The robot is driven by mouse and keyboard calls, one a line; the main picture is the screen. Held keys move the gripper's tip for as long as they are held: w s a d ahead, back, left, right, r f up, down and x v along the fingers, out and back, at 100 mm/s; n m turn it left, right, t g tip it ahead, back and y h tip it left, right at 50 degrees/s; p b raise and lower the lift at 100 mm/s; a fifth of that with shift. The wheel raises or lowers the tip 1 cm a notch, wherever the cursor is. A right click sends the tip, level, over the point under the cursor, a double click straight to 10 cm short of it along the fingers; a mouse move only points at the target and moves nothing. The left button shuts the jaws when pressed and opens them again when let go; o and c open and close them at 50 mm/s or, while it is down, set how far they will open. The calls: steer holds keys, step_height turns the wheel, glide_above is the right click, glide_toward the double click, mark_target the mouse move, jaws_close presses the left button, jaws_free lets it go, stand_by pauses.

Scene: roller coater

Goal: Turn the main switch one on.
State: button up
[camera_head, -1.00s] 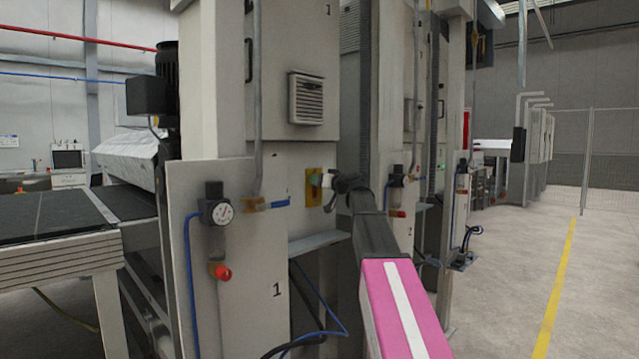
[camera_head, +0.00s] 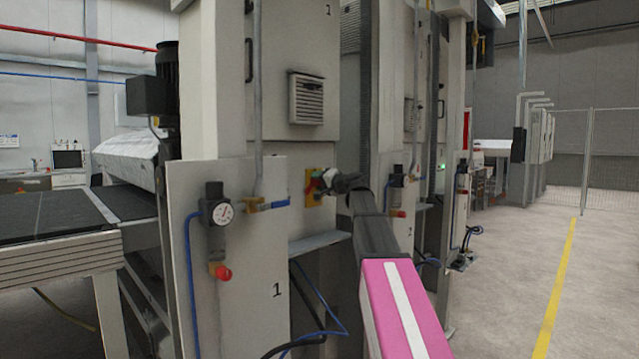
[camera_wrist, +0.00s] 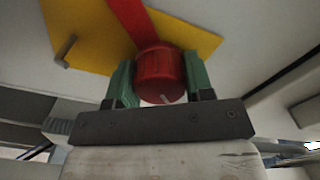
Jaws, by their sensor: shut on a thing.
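The main switch is a red rotary knob (camera_wrist: 160,75) on a yellow plate (camera_wrist: 85,32), with a red bar running up from it in the wrist view. In the head view the yellow plate (camera_head: 314,197) sits on the grey panel of the machine section marked 1, and the knob is mostly covered by my gripper. My gripper (camera_wrist: 160,84) has its two green fingers on either side of the red knob, shut on it. It also shows in the head view (camera_head: 324,182), up against the plate.
A pressure gauge with a red-capped valve (camera_head: 221,212) stands left of the switch. A grey ledge (camera_head: 318,243) juts out below the plate. A second section marked 2 is to the right, and open floor (camera_head: 510,290) lies beyond it.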

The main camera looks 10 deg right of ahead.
steer(key=m, duration=0.4)
steer(key=shift+m, duration=0.3)
steer(key=m, duration=0.4)
steer(key=shift+m, duration=0.3)
steer(key=o, duration=0.9)
steer(key=v, duration=1.1)
